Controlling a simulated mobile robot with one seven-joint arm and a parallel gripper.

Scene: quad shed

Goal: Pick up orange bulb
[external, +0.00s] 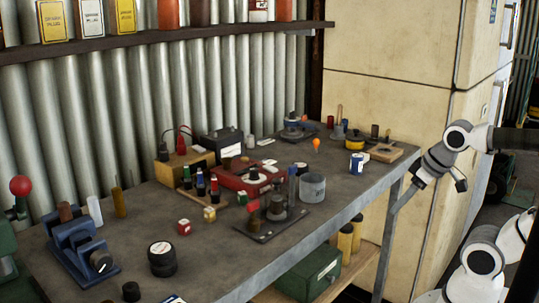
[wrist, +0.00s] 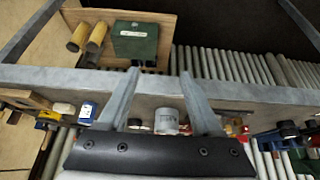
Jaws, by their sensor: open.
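The orange bulb (external: 316,145) is small and stands upright near the back right of the grey workbench (external: 290,235), in the external view. I cannot make it out in the wrist view. My gripper (wrist: 160,72) is open and empty, with its two grey fingers apart in front of the bench's edge. In the external view my arm's end is off the bench's right end, well apart from the bulb.
A grey metal cup (external: 312,187), a blue-and-white can (external: 356,165) and a yellow-and-black round item (external: 354,140) stand near the bulb. A wooden block (external: 387,152) lies at the right end. A green box (external: 310,272) and yellow cylinders (external: 345,238) sit on the lower shelf.

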